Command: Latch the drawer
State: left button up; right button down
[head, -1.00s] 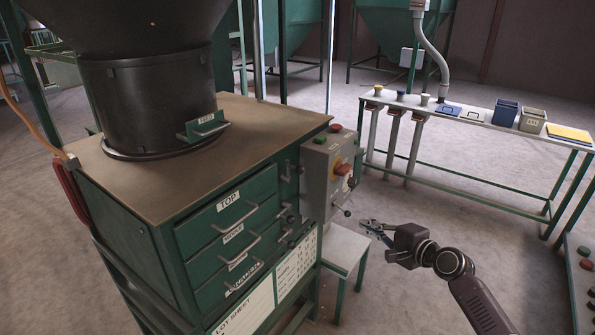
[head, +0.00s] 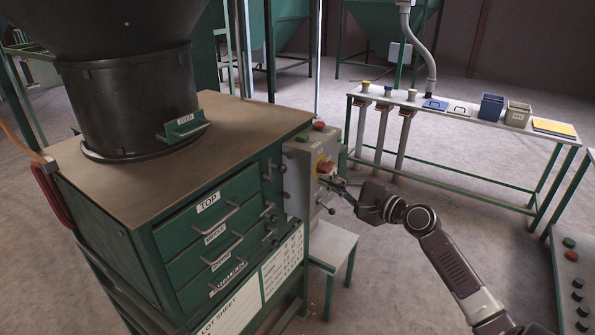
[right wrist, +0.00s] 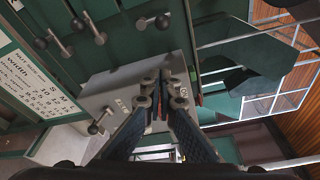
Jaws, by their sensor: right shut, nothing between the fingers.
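The green cabinet (head: 131,235) has a stack of drawers on its front. I cannot tell which latches are engaged. My right gripper (head: 333,184) is shut and empty, in front of the grey control box (head: 297,176), right of the latches. My left gripper is not in view.
The control box has coloured buttons and a knobbed lever (head: 327,207) on its front, close to my right gripper. A small white stool (head: 335,245) stands below. A bench (head: 470,118) with bins is at the back right. A black hopper (head: 130,100) sits on the cabinet.

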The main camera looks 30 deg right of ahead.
jog(key=w, duration=0.2)
jog(key=w+p, duration=0.1)
jog(key=w, duration=0.1)
jog(key=w+a, duration=0.1)
jog(key=w, duration=0.2)
jog(key=shift+w+a+f+p, duration=0.1)
jog(key=shift+f+p, duration=0.05)
jog(key=shift+p, duration=0.15)
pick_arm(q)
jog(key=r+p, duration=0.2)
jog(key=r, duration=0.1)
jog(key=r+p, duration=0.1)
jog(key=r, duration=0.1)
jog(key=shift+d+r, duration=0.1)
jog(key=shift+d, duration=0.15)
pick_arm(e)
jog(key=a, duration=0.2)
jog(key=a+r, duration=0.1)
jog(key=a, duration=0.1)
jog(key=shift+w, duration=0.15)
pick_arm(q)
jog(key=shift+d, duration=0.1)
pick_arm(e)
jog(key=shift+a+n, duration=0.15)
jog(key=shift+n, duration=0.15)
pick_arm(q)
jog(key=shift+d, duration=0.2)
